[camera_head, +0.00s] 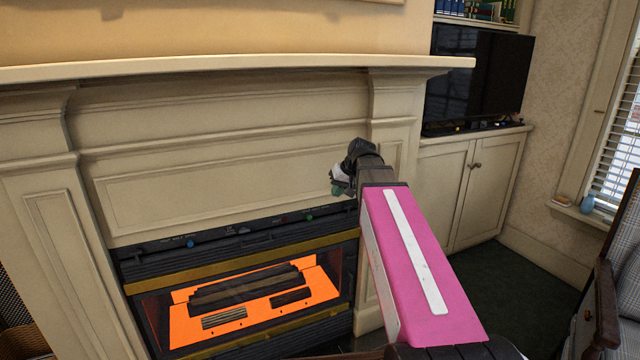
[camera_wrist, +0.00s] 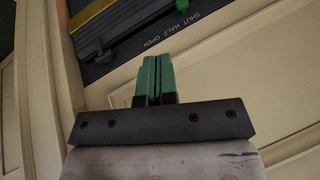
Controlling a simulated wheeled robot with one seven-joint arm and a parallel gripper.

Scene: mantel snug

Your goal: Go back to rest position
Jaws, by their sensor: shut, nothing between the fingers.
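My gripper (camera_head: 338,190) is at the end of my pink arm, in front of the right part of the fireplace surround in the head view. In the wrist view its green fingers (camera_wrist: 155,78) are together with nothing between them. Beyond the fingertips is the fireplace's dark control strip, with "SHUT HALF OPEN" lettering and a green knob (camera_wrist: 181,5) at the top edge. The fingers appear apart from the knob. In the head view a green knob (camera_head: 309,217) and a blue knob (camera_head: 191,243) sit on the dark strip above the orange fire insert (camera_head: 255,298).
The cream mantel shelf (camera_head: 230,68) juts out above my gripper. A cabinet (camera_head: 465,185) with a television (camera_head: 478,75) stands at the right. A chair (camera_head: 610,270) is at the right edge. Open dark green carpet (camera_head: 515,295) lies between.

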